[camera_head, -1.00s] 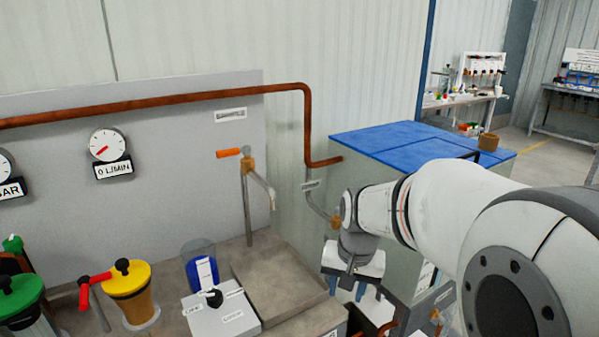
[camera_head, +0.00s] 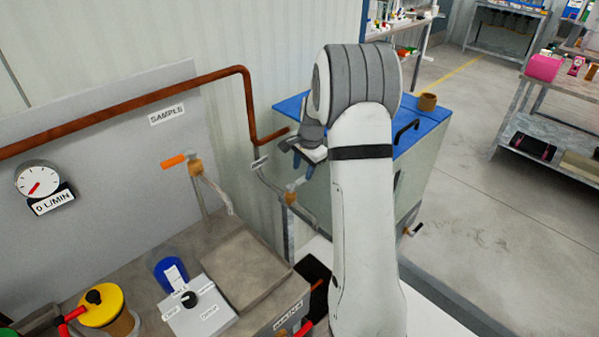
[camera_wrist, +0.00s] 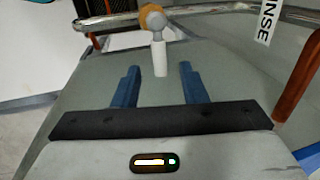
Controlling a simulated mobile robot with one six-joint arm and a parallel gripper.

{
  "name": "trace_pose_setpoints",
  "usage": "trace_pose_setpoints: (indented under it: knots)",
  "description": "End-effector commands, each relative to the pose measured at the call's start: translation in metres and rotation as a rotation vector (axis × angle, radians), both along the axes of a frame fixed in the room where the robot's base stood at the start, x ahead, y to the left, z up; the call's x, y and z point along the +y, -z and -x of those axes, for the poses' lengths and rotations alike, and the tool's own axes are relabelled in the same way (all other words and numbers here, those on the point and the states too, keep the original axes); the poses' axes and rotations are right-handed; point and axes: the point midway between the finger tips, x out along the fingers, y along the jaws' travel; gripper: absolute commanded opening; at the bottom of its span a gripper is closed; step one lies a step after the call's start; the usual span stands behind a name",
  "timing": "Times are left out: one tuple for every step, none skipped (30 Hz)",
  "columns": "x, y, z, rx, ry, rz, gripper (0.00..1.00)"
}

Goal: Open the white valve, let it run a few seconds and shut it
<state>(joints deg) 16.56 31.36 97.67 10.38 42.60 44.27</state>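The white valve shows in the wrist view as a white lever (camera_wrist: 160,57) on a brass body (camera_wrist: 151,17), set on a metal pipe. In the head view the brass valve body (camera_head: 291,198) sits on the pipe by the wall, below a small label. My gripper (camera_head: 303,166) is above the valve in the head view, its blue fingers pointing down. In the wrist view my gripper (camera_wrist: 158,76) is open and empty. The lever lies between the two finger lines in the picture, beyond the tips. I see no contact.
A copper pipe (camera_head: 252,100) runs along the wall and bends down near my gripper. An orange-handled sample tap (camera_head: 195,168) stands to the left. A blue-topped cabinet (camera_head: 436,126) is behind my arm. Open floor lies right.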

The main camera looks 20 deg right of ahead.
Motion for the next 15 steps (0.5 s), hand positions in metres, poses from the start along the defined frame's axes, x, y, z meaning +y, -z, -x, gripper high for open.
trace_pose_setpoints:
  knots:
    - [0.001, 0.008, -0.001, 0.005, -0.001, -0.001, 0.39]
    - [0.002, 0.013, -0.002, 0.005, -0.002, -0.001, 0.39]
    - [0.002, 0.018, -0.003, 0.003, -0.001, -0.001, 0.39]
    - [0.003, 0.022, -0.003, 0.003, -0.001, -0.001, 0.39]
    - [0.003, 0.026, -0.004, 0.003, -0.001, -0.001, 0.39]
    - [0.003, 0.03, -0.005, 0.003, -0.001, -0.001, 0.39]
    - [0.003, 0.032, -0.005, 0.003, -0.001, -0.001, 0.39]
    - [0.004, 0.034, -0.006, 0.002, -0.002, -0.001, 0.39]
    - [0.004, 0.036, -0.006, 0.001, -0.002, 0.0, 0.39]
    - [0.004, 0.038, -0.006, 0.001, -0.002, 0.0, 0.39]
    - [0.004, 0.039, -0.007, 0.001, -0.002, 0.0, 0.39]
    - [0.004, 0.039, -0.007, 0.0, -0.002, -0.001, 0.39]
    - [0.004, 0.04, -0.007, 0.0, -0.002, 0.0, 0.39]
    - [0.004, 0.04, -0.007, 0.0, -0.002, 0.0, 0.39]
    - [0.004, 0.039, -0.007, 0.0, -0.003, 0.001, 0.39]
